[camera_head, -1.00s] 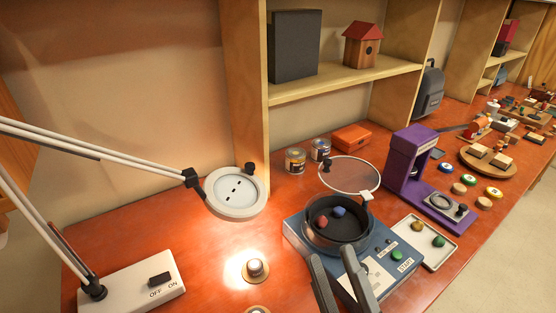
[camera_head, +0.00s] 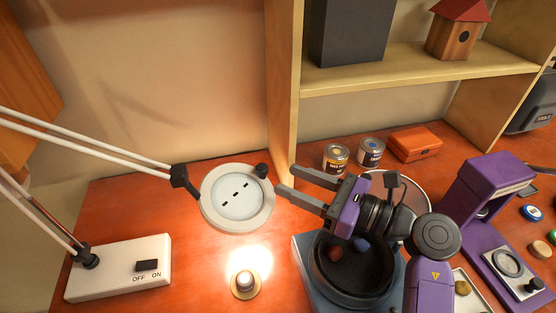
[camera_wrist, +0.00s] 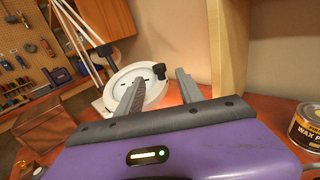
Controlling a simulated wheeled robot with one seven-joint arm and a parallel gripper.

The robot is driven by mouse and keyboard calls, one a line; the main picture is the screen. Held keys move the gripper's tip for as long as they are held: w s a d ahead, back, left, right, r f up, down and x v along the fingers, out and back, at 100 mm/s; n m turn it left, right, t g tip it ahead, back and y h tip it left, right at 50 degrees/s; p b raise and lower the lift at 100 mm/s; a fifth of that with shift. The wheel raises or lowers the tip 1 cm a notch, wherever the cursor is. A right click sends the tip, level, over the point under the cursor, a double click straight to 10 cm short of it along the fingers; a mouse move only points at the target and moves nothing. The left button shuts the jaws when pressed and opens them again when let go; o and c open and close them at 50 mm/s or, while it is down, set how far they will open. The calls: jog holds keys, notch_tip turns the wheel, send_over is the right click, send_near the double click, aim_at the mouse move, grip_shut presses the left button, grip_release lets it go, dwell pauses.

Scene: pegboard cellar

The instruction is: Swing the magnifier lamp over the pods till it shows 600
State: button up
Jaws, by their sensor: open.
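The magnifier lamp has a white ring head (camera_head: 237,198) with a dark knob (camera_head: 262,171) at its upper right. Its lens face shows three dark dashes, no number. Its white arms run left to a base (camera_head: 118,268) with an OFF/ON switch. My gripper (camera_head: 285,179) is open, its fingers pointing left at the knob, just right of it. In the wrist view the knob (camera_wrist: 159,70) appears between the fingertips, with nothing held. A red and a blue round object, perhaps pods, lie in the dark pan (camera_head: 352,291), partly behind my arm.
A brightly lit small round piece (camera_head: 245,281) sits on a disc below the lamp head. Two cans (camera_head: 336,158) and an orange box (camera_head: 415,144) stand behind my gripper. A shelf upright (camera_head: 283,100) rises close by. A purple machine (camera_head: 485,205) stands at the right.

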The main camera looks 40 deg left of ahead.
aim_at(267, 170)
jog(key=a, duration=0.2)
jog(key=a+p, duration=0.1)
jog(key=a, duration=0.1)
jog(key=a+p, duration=0.1)
jog(key=a, duration=0.1)
jog(key=shift+s+r, duration=0.15)
jog(key=shift+s, duration=0.15)
jog(key=shift+a, duration=0.85)
jog(key=shift+c, duration=0.2)
grip_shut()
dwell(0.3)
